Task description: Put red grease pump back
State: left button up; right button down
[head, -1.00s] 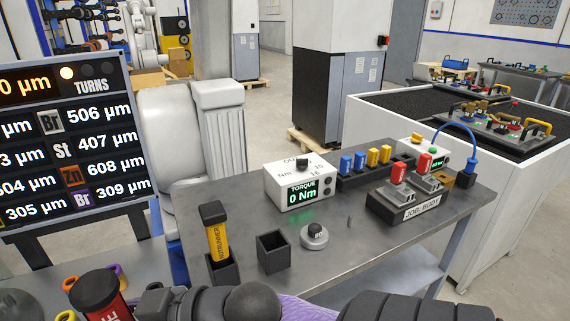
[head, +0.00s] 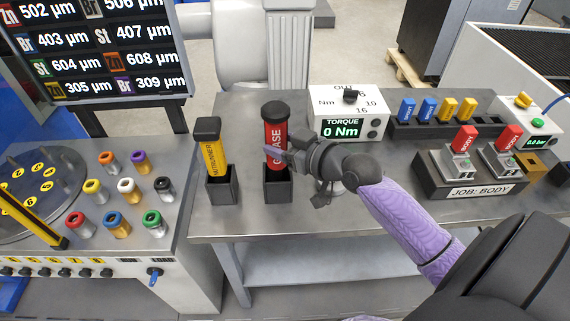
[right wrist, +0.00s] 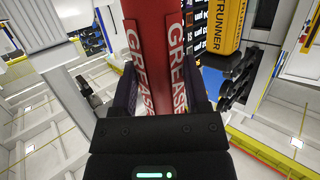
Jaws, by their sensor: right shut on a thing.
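The red grease pump (head: 276,132), with a black cap and white lettering, stands upright at the black square holder (head: 277,188) on the bench. Its lower end meets the holder's mouth; how deep it sits I cannot tell. My right gripper (head: 274,154) reaches in from the right and is shut on the pump's body. In the right wrist view the pump (right wrist: 150,50) fills the space between the fingers (right wrist: 155,92). My left gripper is not in view.
The yellow nutrunner (head: 210,152) stands in its own holder (head: 222,188) just left. The torque box (head: 345,115) is behind right. The job body block (head: 470,188) and a socket rack (head: 430,125) stand farther right. Coloured sockets sit on the left table (head: 175,245).

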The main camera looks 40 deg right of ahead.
aim_at(283, 168)
notch_tip(283, 168, down, 4)
jog(key=shift+f+b, duration=0.15)
jog(key=shift+b, duration=0.8)
jog(key=c, duration=0.5)
grip_release()
jog(key=shift+c, duration=0.2)
jog(key=o, duration=0.5)
jog(key=shift+c, duration=0.2)
jog(key=shift+s+r, duration=0.1)
jog(key=shift+r, duration=0.15)
jog(key=v, duration=1.1)
jog(key=shift+s, duration=0.4)
